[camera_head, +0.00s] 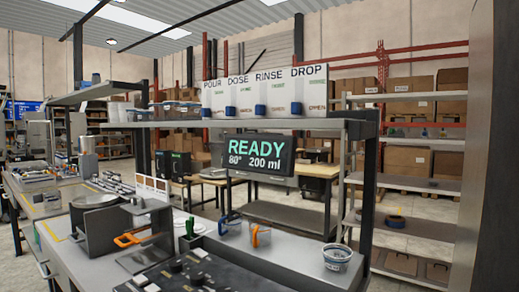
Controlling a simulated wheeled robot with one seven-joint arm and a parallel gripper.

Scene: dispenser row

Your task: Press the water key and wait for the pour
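A dark display (258,155) hangs under the shelf and reads "READY", "80°" and "200 ml". Above it, a white sign row (265,92) reads POUR, DOSE, RINSE and DROP, with a small blue block under each word. A grey machine (95,228) with a round top stands at the left of the counter, beside a small white panel with coloured patches (152,187). A black panel with several knobs (190,278) lies at the front. I see no key clearly marked water. No pouring shows. My gripper is not in view.
The counter's right part is mostly clear.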

